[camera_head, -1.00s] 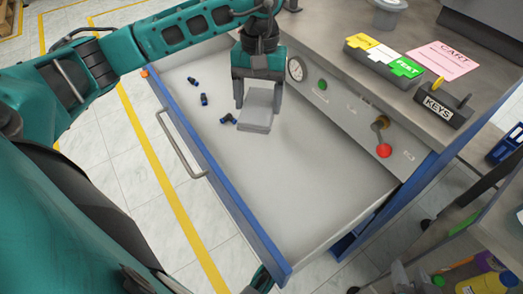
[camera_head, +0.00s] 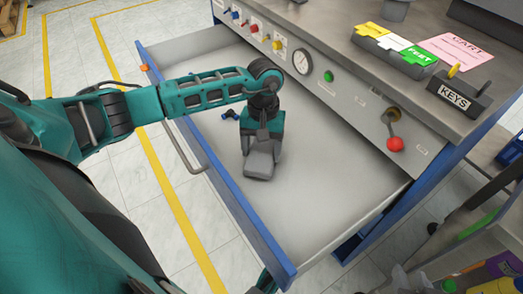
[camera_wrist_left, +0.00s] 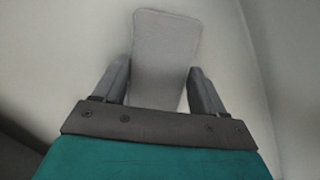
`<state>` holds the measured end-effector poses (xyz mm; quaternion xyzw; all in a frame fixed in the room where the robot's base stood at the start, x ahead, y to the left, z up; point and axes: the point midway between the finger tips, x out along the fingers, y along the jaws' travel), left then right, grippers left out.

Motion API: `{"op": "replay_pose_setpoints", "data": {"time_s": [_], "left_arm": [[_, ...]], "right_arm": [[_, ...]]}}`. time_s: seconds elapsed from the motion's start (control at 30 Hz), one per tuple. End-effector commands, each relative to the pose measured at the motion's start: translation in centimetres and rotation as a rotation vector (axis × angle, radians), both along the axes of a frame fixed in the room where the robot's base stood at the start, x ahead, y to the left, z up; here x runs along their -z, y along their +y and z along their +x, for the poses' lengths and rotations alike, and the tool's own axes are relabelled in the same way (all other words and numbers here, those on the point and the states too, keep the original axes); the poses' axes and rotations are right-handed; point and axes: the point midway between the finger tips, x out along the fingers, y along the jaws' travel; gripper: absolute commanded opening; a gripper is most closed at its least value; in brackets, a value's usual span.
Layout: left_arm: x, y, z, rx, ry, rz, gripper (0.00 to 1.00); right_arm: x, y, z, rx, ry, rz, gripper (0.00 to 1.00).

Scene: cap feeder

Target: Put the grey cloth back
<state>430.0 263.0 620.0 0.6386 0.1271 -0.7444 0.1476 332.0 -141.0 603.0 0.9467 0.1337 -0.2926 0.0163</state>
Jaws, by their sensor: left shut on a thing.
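The grey cloth (camera_head: 260,165) is a folded, flat rectangle hanging from my left gripper (camera_head: 261,148) over the open drawer (camera_head: 325,185). The left gripper is shut on it, pointing down inside the drawer's outline. In the left wrist view the cloth (camera_wrist_left: 165,55) sits between the two fingers of my left gripper (camera_wrist_left: 162,90) and reaches out past them. The pale drawer floor shows behind it. I cannot tell whether its lower end touches the floor.
Small blue-black fittings (camera_head: 231,114) lie in the drawer, partly hidden by my left arm. The drawer's blue front edge (camera_head: 240,222) has a metal handle (camera_head: 186,150). A panel with a gauge (camera_head: 302,62) and red-knobbed lever (camera_head: 395,144) borders it. The drawer's near right part is clear.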

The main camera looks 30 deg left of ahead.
Motion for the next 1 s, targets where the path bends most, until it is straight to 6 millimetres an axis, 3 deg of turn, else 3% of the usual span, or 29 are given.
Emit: {"op": "replay_pose_setpoints", "data": {"time_s": [0.4,0.43,0.6,0.7,1.0], "left_arm": [[1.1,0.01,0.03,0.0,-0.001,0.0,0.43],[1.07,0.01,0.03,0.0,-0.001,0.0,0.72],[0.92,0.0,0.02,0.0,-0.001,0.0,0.88],[0.92,0.01,0.02,0.0,-0.001,0.0,0.97],[0.54,0.0,0.02,0.0,0.0,-0.001,0.97]], "right_arm": [[0.02,0.18,0.22,-0.004,-0.008,0.003,0.37],[-0.07,0.21,0.24,-0.005,-0.009,0.004,0.37],[-0.22,0.22,0.25,-0.005,-0.008,0.003,0.37],[-0.21,0.21,0.25,-0.006,-0.008,0.003,0.37],[-0.53,0.19,0.24,-0.006,-0.008,0.002,0.37]]}}
